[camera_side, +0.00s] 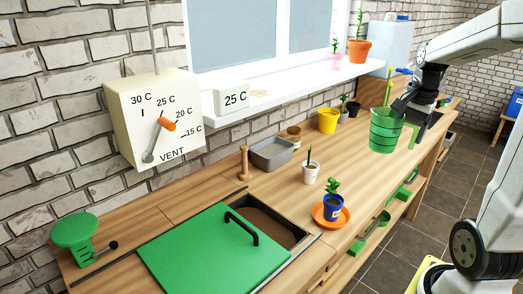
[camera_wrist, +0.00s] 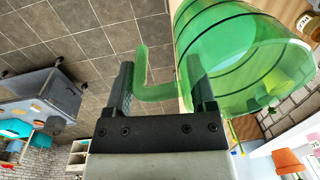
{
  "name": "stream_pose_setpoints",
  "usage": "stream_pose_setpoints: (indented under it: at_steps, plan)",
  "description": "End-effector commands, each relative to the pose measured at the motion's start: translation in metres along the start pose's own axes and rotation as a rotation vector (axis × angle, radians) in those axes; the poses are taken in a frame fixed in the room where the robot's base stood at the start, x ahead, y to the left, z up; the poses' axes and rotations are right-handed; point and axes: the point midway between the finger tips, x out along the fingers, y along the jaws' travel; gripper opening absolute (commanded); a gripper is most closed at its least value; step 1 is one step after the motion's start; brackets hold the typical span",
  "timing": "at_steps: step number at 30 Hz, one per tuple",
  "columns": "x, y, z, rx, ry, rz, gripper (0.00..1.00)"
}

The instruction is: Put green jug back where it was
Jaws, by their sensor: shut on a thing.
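The green jug (camera_side: 385,131) is translucent with dark bands and stands upright at the right end of the wooden bench in the side view. I cannot tell whether its base touches the bench top. My gripper (camera_side: 406,112) is at the jug's right side, partly hidden behind it. In the wrist view, the jug (camera_wrist: 245,60) fills the upper right. Its curved handle (camera_wrist: 156,92) lies between the two fingers of my gripper (camera_wrist: 162,80), which is shut on it.
Yellow pot (camera_side: 328,120) and small dark pots stand left of the jug. A grey tray (camera_side: 272,153), a white pot (camera_side: 311,172) and a blue pot (camera_side: 333,206) on an orange saucer stand nearer. A green lid (camera_side: 213,252) partly covers a bench recess. A white container (camera_side: 390,42) stands behind.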

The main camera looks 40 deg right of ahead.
Motion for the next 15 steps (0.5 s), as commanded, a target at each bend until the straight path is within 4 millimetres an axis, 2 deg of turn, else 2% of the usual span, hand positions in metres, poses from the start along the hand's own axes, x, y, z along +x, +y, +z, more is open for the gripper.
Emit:
stream_pose_setpoints:
  at_steps: [5, 15]
  plan:
    - [0.003, 0.022, -0.008, 0.099, 0.007, -0.002, 0.00]
    - [0.068, 0.025, -0.006, 0.088, 0.003, 0.002, 0.00]
